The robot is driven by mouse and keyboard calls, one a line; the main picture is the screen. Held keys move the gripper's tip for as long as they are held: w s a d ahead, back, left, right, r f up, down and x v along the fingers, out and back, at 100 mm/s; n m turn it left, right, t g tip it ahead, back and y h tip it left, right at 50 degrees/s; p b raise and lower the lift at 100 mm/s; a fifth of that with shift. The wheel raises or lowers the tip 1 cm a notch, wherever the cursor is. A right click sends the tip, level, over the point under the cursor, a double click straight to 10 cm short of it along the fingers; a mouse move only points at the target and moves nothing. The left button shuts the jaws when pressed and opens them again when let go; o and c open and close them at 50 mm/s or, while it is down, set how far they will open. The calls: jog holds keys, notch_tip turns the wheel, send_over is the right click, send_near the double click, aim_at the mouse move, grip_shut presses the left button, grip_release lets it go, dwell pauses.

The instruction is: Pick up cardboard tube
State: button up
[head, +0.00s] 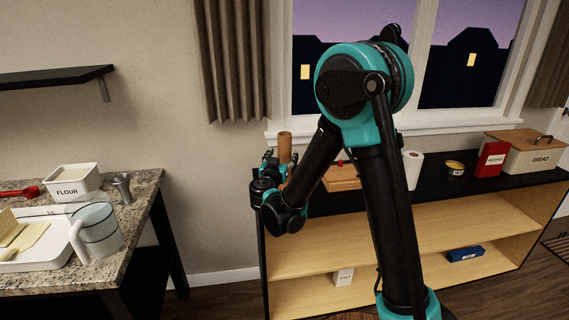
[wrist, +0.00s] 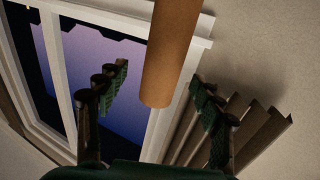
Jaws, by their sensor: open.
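The cardboard tube (head: 285,146) is a plain brown cylinder. In the head view it stands upright at the left end of the black shelf top, with its lower part hidden behind my gripper and arm. My gripper (head: 275,163) is beside it, at the height of its lower part. In the wrist view the tube (wrist: 170,50) comes in from the top edge and its free end lies between the two open fingers of my gripper (wrist: 160,93). There is a visible gap on both sides. I cannot tell how deep between the fingers it is.
A wooden board or box (head: 341,178) is just right of the tube, partly behind my arm. A paper roll (head: 412,168), a can (head: 454,168), a red box (head: 491,159) and a bread box (head: 529,152) stand farther right. A granite counter (head: 143,196) is at left.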

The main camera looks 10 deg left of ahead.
aim_at(283, 151)
jog(key=shift+w+d, duration=0.1)
jog(key=shift+w, duration=2.8)
jog(key=shift+c, duration=0.5)
jog(key=c, duration=0.9)
